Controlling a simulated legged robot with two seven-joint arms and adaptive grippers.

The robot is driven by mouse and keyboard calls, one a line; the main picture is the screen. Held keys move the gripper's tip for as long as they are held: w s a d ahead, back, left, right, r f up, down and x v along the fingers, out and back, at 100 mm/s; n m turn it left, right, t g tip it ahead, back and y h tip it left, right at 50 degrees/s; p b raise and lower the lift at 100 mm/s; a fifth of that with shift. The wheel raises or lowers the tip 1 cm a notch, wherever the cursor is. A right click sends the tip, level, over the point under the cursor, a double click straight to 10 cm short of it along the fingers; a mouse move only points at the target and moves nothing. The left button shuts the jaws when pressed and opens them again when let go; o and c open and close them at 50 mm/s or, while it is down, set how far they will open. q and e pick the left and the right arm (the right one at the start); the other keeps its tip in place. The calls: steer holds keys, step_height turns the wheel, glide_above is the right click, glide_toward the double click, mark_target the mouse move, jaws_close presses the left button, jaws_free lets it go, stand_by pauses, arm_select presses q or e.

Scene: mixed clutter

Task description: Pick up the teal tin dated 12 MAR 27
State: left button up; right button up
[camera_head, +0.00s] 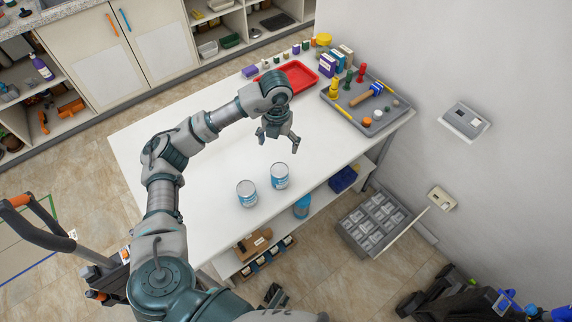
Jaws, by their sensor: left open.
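Two tins with blue-teal labels and pale lids stand upright on the white table, near its front edge. The left tin (247,193) and the right tin (279,176) are a short gap apart. Their printed dates are too small to read, so I cannot tell which is dated 12 MAR 27. My left gripper (278,143) is open and empty, with its fingers apart, above the table and behind the right tin. It touches neither tin. I cannot make out my right gripper.
A blue container (302,207) is on the shelf below the white table (215,222). A red tray (288,78) and a grey tray (365,128) with a hammer and several pieces lie at the back. Small boxes line the far edge. The table's left part is clear.

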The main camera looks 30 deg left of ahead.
arm_select(q)
glide_above(279, 169)
steer(key=f, duration=0.4)
steer(key=shift+d+f+b, duration=0.15)
steer(key=shift+d+b, duration=0.2)
steer(key=shift+d, duration=0.05)
steer(key=f, duration=0.4)
steer(key=f+b, duration=0.1)
steer(key=f, duration=0.2)
steer(key=shift+w+a, duration=0.15)
steer(key=shift+a, duration=0.15)
steer(key=shift+a+f, duration=0.2)
steer(key=shift+f, duration=0.3)
steer(key=f, duration=0.3)
steer(key=f+b, duration=0.1)
steer(key=shift+d+f, duration=0.35)
steer(key=shift+s+a, duration=0.1)
steer(key=shift+s, duration=0.1)
arm_select(e)
step_height(279, 169, up, 7)
steer(key=s+d, duration=0.1)
steer(key=shift+s+r, duration=0.15)
steer(key=shift+s, duration=0.15)
arm_select(q)
steer(key=shift+a, duration=0.15)
steer(key=c, duration=1.5)
arm_select(e)
steer(key=shift+a, duration=0.1)
